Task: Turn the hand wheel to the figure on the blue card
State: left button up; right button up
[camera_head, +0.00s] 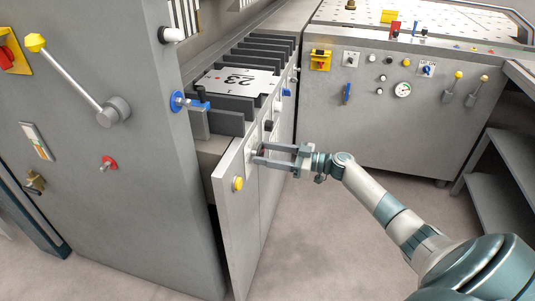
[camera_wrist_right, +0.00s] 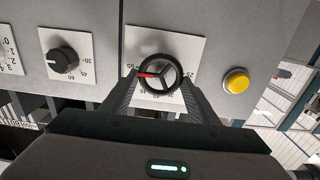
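The hand wheel (camera_wrist_right: 160,74) is a small black three-spoked wheel on a white dial plate in the right wrist view. Its red mark points left; the plate's figures are partly hidden by the wheel and fingers. My right gripper (camera_wrist_right: 160,80) has one finger on each side of the wheel, tips close to its rim; I cannot tell whether they touch it. In the head view my right gripper (camera_head: 260,154) is at the slanted front panel and covers the wheel. A white card (camera_head: 240,80) with a large figure, seemingly 23, and a red dot lies on the dark slats. I see no clearly blue card.
A black knob (camera_wrist_right: 64,60) on a white scale and a yellow button (camera_wrist_right: 236,81) flank the wheel. The grey cabinet (camera_head: 120,180) stands left; another control panel (camera_head: 385,100) with gauge and levers stands behind. The floor (camera_head: 330,240) is clear.

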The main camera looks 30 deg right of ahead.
pick_arm(q)
jog(key=shift+w+r, duration=0.1)
pick_arm(e)
jog(key=shift+n, duration=0.4)
jog(key=n, duration=0.2)
jog(key=shift+a+n, duration=0.1)
jog(key=shift+n, duration=0.2)
jog(key=shift+s+f+n+b, duration=0.1)
jog(key=shift+n+b, duration=0.2)
jog(key=shift+n, duration=0.6)
pick_arm(q)
jog(key=w+r+b+v, duration=0.1)
jog(key=w+b+v, duration=0.25)
jog(key=v, duration=0.85)
jog(key=w+d+r+t+h+b, duration=0.2)
jog(key=w+d+t+h+b, duration=0.1)
jog(key=d+b, duration=0.4)
jog(key=w+d+t, duration=0.1)
jog(key=d+t, duration=0.1)
jog(key=shift+w+d+t+b, duration=0.2)
jog(key=shift+d+t+b, duration=0.1)
jog(key=shift+t+b, duration=0.1)
pick_arm(e)
jog(key=n, duration=1.2)
jog(key=f+n, duration=0.1)
jog(key=n, duration=0.6)
jog(key=shift+s+a, duration=0.1)
jog(key=shift+a, duration=0.05)
jog(key=o, duration=1.1)
jog(key=shift+c, duration=0.2)
